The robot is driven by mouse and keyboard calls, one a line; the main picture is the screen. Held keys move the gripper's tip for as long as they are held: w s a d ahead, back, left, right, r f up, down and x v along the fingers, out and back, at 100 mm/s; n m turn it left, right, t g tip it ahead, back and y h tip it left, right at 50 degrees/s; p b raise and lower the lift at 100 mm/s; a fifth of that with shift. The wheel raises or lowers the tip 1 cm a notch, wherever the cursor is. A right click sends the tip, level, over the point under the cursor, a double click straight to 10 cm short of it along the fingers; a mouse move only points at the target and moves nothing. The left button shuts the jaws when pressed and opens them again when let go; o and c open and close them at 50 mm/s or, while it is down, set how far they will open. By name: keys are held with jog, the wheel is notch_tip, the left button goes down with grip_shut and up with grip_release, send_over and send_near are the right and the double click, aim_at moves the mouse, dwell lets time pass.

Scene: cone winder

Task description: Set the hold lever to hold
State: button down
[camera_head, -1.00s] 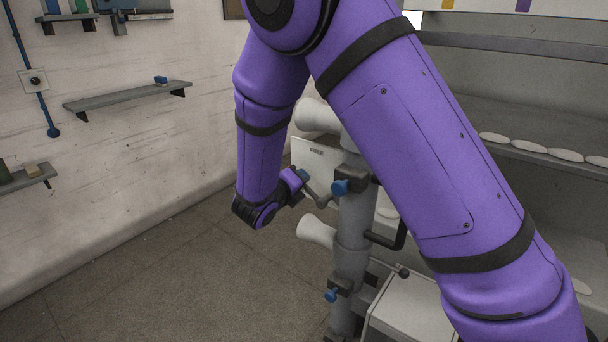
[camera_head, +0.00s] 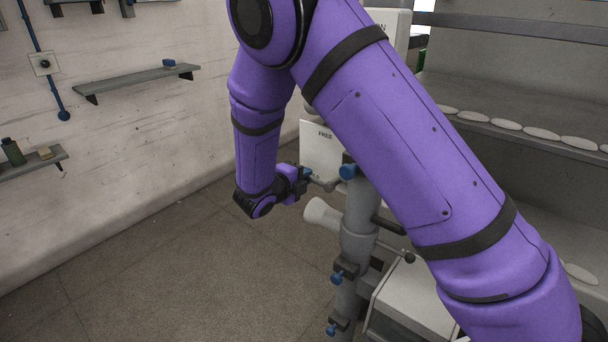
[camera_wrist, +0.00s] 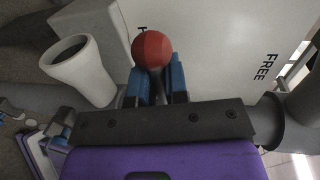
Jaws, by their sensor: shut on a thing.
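The hold lever shows in the wrist view as a red ball knob (camera_wrist: 152,48) on a dark stem. My gripper (camera_wrist: 155,80) has its two blue fingers closed around the stem, just below the ball. In the head view my gripper (camera_head: 304,174) is at the grey lever arm (camera_head: 326,184), beside the grey post (camera_head: 360,205); the red knob is hidden there. A white plate marked FREE (camera_head: 325,136) stands behind the lever, and the FREE lettering (camera_wrist: 265,67) lies right of the knob in the wrist view. No HOLD mark is readable.
A pale cone (camera_wrist: 78,70) sits left of my fingers in the wrist view. The post carries blue knobs (camera_head: 337,277) and a dark handle (camera_head: 388,226). A white box (camera_head: 412,300) stands at its foot. The floor (camera_head: 190,270) to the left is clear.

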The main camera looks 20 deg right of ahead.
jog(key=shift+w+a, duration=0.2)
jog(key=shift+a, duration=0.05)
jog(key=c, duration=1.1)
grip_release()
jog(key=shift+c, duration=0.2)
jog(key=v, duration=1)
jog(key=shift+s+a, duration=0.2)
jog(key=shift+a, duration=0.1)
